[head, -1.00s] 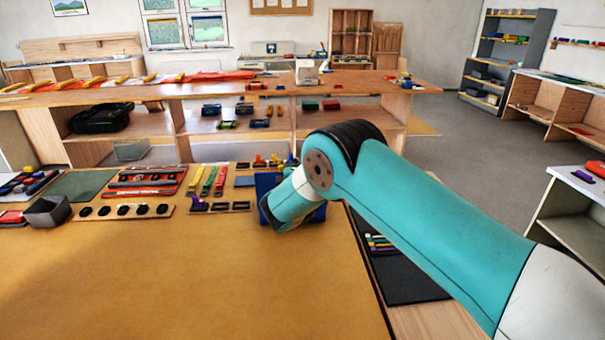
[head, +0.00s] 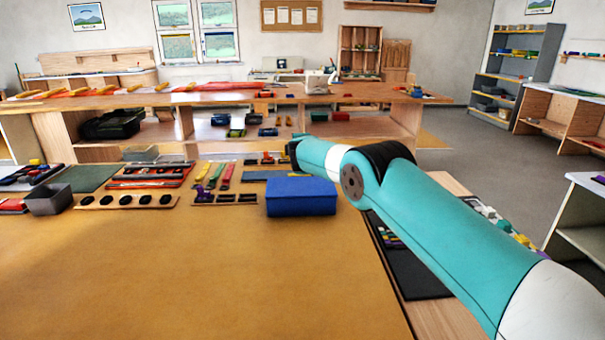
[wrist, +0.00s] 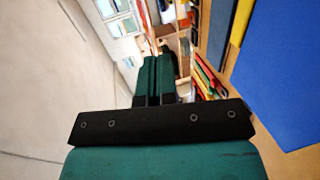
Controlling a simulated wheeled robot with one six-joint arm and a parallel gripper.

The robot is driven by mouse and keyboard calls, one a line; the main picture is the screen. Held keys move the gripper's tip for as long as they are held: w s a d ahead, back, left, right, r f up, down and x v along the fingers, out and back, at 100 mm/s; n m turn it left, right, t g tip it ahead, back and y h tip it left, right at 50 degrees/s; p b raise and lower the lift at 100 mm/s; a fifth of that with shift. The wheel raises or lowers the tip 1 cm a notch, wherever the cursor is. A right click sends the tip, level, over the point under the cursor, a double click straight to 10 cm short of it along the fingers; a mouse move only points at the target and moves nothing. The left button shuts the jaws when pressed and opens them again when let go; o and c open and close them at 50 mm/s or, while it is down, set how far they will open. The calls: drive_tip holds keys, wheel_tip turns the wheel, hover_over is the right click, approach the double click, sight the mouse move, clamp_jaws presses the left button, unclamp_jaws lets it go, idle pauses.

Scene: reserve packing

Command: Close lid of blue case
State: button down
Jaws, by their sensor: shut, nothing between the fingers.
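The blue case (head: 300,198) stands on the tan table top. Its lid lies flat across the top and looks shut; no raised lid shows. In the wrist view a blue surface (wrist: 285,85), likely the case, fills the right side. My gripper (wrist: 152,64) is shut and empty, with its two dark green fingers together. In the head view my wrist is above and behind the case, apart from it, and the fingers are hidden by the arm.
Coloured tools and a rack with black discs (head: 125,201) lie left of the case, beside a grey bin (head: 48,199). A dark mat (head: 415,270) lies to the right. The front of the table (head: 200,270) is clear.

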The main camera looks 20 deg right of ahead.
drive_tip(key=shift+w+d+f+b, duration=0.15)
drive_tip(key=shift+w+f+b, duration=0.4)
drive_tip(key=shift+w+b, duration=0.1)
drive_tip(key=shift+r+p, duration=2.4)
drive_tip(key=shift+r, duration=4.9)
drive_tip(key=s+a+r+m+g+y, duration=0.2)
drive_tip(key=s+a+r+g+y, duration=0.1)
drive_tip(key=s+a, duration=0.35)
drive_tip(key=s+f+m+g+y, duration=0.1)
drive_tip(key=s+g, duration=0.3)
drive_tip(key=s, duration=1.5)
drive_tip(key=s+a+f+m+g+y, duration=0.1)
drive_tip(key=s+f+m+g, duration=0.2)
drive_tip(key=s, duration=1.6)
drive_tip(key=s+f+m+g+y, duration=0.2)
drive_tip(key=s+g, duration=0.2)
drive_tip(key=s, duration=1.6)
drive_tip(key=shift+a+f+m+g, duration=0.3)
drive_tip(key=shift+a+f+g, duration=0.05)
drive_tip(key=shift+a+g, duration=0.05)
